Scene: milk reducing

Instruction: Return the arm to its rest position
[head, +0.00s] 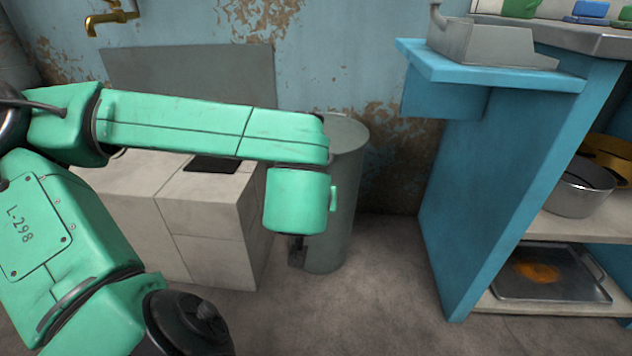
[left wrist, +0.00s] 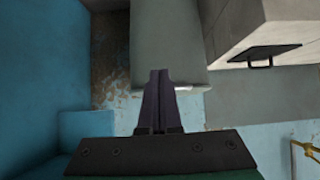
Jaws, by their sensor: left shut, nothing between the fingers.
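My left arm (head: 210,125) is green and reaches across the head view from the left, with its wrist (head: 297,200) bent downward. The left gripper (head: 297,250) hangs below the wrist and is mostly hidden there, in front of the grey bin. In the left wrist view, the gripper's dark fingers (left wrist: 160,98) are together with nothing between them. My right gripper is not in view.
A tall grey bin (head: 350,155) stands behind my left wrist. A pale tiled block (head: 215,210) is left of it. A blue shelf unit (head: 500,160) with pots (head: 580,188) and a tray (head: 550,275) stands at the right. The floor (head: 360,310) between is clear.

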